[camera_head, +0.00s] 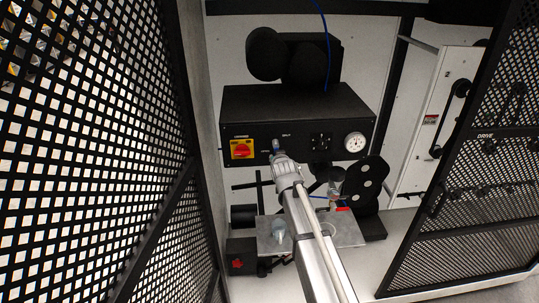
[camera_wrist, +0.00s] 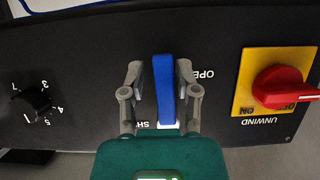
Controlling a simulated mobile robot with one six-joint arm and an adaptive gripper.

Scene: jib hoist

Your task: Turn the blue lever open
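The blue lever (camera_wrist: 163,85) is on the front of a black control box (camera_head: 300,105). It stands nearly upright in the wrist view, its lower end beside the partly hidden SHUT lettering (camera_wrist: 142,125). The OPEN lettering (camera_wrist: 203,75) is to its right in that view. My gripper (camera_wrist: 160,78) has one finger on each side of the lever. A gap shows on the left; the right finger is very close, and I cannot tell if it touches. In the head view the lever (camera_head: 276,145) is small, at the tip of my gripper (camera_head: 279,156).
A red rotary switch on a yellow plate (camera_wrist: 247,85), marked UNWIND, is right of the lever in the wrist view. A numbered black knob (camera_wrist: 34,100) is to the left. In the head view a gauge (camera_head: 355,142) is on the box. Black mesh panels (camera_head: 80,150) flank the space.

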